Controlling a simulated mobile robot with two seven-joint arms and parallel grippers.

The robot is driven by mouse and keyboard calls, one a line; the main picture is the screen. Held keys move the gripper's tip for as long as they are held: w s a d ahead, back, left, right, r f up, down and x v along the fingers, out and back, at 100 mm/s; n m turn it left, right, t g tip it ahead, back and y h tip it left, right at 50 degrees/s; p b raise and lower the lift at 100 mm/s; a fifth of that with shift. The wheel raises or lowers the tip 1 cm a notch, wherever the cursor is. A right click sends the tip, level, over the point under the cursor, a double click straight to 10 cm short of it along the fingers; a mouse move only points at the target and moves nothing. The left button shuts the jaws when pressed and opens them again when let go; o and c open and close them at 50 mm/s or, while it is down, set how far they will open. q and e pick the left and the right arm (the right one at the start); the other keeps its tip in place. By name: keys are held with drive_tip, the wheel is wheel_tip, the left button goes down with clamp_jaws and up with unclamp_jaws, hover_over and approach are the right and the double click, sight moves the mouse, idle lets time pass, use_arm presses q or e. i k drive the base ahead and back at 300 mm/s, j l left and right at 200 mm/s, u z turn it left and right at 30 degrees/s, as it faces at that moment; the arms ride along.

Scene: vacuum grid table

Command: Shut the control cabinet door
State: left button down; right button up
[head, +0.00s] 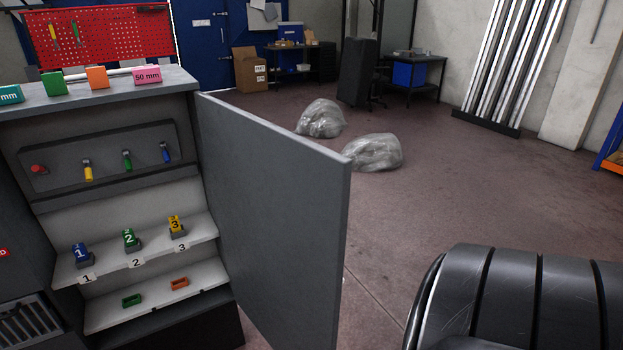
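The grey control cabinet (110,82) stands at the left in the head view. Its grey door (275,220) is hinged at the cabinet's right side and stands wide open, swung out toward the right front. The door's free edge is at its right, and its lower part runs out of the picture. The open cabinet shows a dark panel with coloured levers and two white shelves inside. Neither of my grippers is in view, and nothing touches the visible part of the door.
Numbered blocks (129,239) stand on the upper shelf (205,231), and small green and orange trays lie on the lower one. Coloured blocks (97,78) sit on the cabinet top. Two plastic-wrapped bundles (372,153) lie on the floor behind the door.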

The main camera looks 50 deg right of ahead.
sight(282, 197)
drive_tip(key=l, duration=0.55)
drive_tip(key=k+l+u, duration=0.1)
drive_tip(key=l, duration=0.45)
drive_tip(key=k+l, duration=0.1)
drive_tip(key=l, duration=0.4)
drive_tip(key=k+l+u, duration=0.1)
drive_tip(key=l, duration=0.45)
